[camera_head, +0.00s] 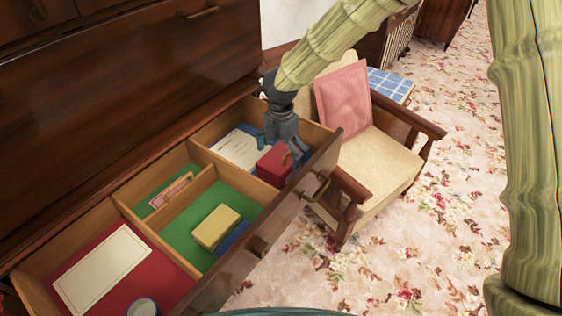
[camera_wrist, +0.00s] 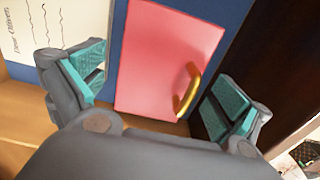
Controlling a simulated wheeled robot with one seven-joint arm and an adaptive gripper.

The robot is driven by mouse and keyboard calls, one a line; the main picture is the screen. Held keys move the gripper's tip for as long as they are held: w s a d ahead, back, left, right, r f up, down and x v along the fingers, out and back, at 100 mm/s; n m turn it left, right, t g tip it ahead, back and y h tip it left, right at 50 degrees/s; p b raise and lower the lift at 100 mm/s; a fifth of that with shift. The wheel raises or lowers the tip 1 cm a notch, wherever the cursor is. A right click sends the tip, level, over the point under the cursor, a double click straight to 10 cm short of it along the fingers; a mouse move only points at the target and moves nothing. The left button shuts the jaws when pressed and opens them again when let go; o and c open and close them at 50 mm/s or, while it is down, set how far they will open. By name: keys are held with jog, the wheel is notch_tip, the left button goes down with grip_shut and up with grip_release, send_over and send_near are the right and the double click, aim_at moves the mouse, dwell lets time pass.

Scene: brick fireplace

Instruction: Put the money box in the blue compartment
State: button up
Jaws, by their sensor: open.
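The money box appears to be the red box with a gold handle (camera_head: 272,167). It lies in the blue-lined compartment (camera_head: 249,129) at the right end of the open drawer, close to the drawer front. My gripper (camera_head: 284,150) is just above the box, pointing down. In the wrist view, the red box (camera_wrist: 165,55) and its gold handle (camera_wrist: 187,92) show between my spread fingers (camera_wrist: 163,78). The fingers are open, and a gap shows between each finger and the box. The box seems to rest on the blue lining.
A written paper (camera_head: 240,149) lies beside the box. Green compartments hold a yellow box (camera_head: 215,227), a blue item (camera_head: 235,238) and a small pink item (camera_head: 171,191). The red compartment holds a cream sheet (camera_head: 103,270) and a cup (camera_head: 143,307). An armchair (camera_head: 375,165) stands beyond the drawer.

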notch_tip(320, 180, up, 8)
jog(key=shift+b, duration=0.4)
jog(key=shift+c, duration=0.4)
dwell(0.8)
